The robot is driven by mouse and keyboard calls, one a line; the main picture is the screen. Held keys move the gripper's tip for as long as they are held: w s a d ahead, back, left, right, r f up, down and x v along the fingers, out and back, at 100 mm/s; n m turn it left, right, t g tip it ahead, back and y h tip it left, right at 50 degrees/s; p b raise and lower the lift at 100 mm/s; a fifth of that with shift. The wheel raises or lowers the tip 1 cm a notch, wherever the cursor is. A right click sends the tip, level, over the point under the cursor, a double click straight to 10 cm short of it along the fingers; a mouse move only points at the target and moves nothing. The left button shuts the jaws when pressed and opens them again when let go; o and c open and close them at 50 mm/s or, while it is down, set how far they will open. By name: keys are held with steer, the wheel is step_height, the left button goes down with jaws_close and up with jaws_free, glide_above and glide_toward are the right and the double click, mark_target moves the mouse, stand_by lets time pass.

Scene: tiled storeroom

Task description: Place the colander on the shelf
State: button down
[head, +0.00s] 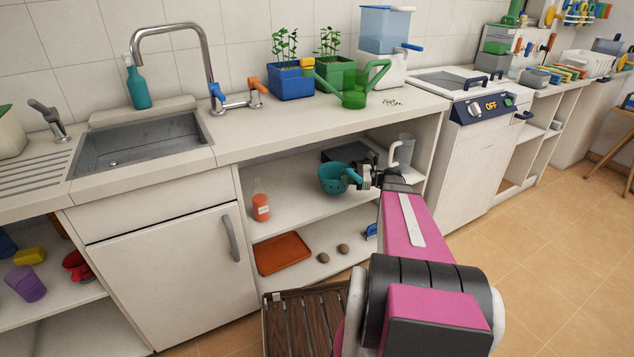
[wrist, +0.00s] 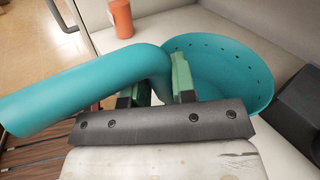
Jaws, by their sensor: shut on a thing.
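The teal colander (head: 333,179) is at the upper open shelf (head: 290,210) under the counter, in the head view. Its bowl, with small holes near the rim, fills the right of the wrist view (wrist: 222,75). My gripper (head: 368,177) is shut on the colander's thick handle, which runs to the left in the wrist view (wrist: 85,88). The green-tipped fingers stand on both sides of the handle near the bowl. I cannot tell whether the bowl touches the shelf board.
An orange-red bottle (head: 260,203) stands on the shelf to the left. A grey pitcher (head: 402,152) and a dark box (head: 345,154) are behind and to the right. An orange tray (head: 283,253) lies on the lower shelf. A brown slatted rack (head: 308,322) is below in front.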

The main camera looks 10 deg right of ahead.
mark_target(338, 183)
steer(key=w+a+f, duration=0.1)
steer(key=a, duration=0.4)
steer(key=w+a+f, duration=0.2)
steer(key=a, duration=0.4)
steer(key=shift+w+a+f, duration=0.2)
steer(key=shift+a+f, duration=0.05)
steer(key=c, duration=0.9)
jaws_free()
steer(key=shift+f, duration=0.1)
steer(key=shift+c, duration=0.2)
steer(key=v, duration=1.2)
